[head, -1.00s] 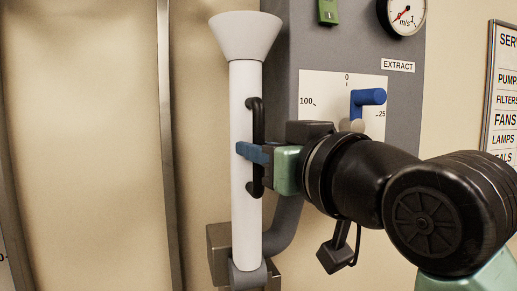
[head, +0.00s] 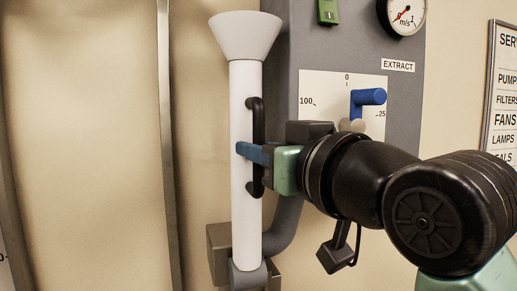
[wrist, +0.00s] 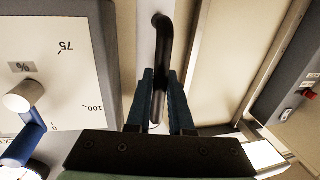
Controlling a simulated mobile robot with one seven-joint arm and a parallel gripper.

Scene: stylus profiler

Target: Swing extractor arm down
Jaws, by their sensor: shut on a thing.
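The white extractor arm (head: 245,205) stands upright with its funnel-shaped hood (head: 245,33) at the top. Its foot sits in a grey pivot at the bottom. A black bar handle (head: 256,112) runs along the arm's right side. My gripper (head: 245,150) reaches in from the right, with its blue fingers at the middle of the handle. In the wrist view the two blue fingers (wrist: 162,95) are shut on the black handle (wrist: 162,40), one on each side of it. The fingers hide the handle's middle in the head view.
A grey panel behind carries a blue lever (head: 370,97) on a percent dial plate (head: 318,90), and a round gauge (head: 403,15). A dark bent pipe (head: 287,222) runs by the arm's foot.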

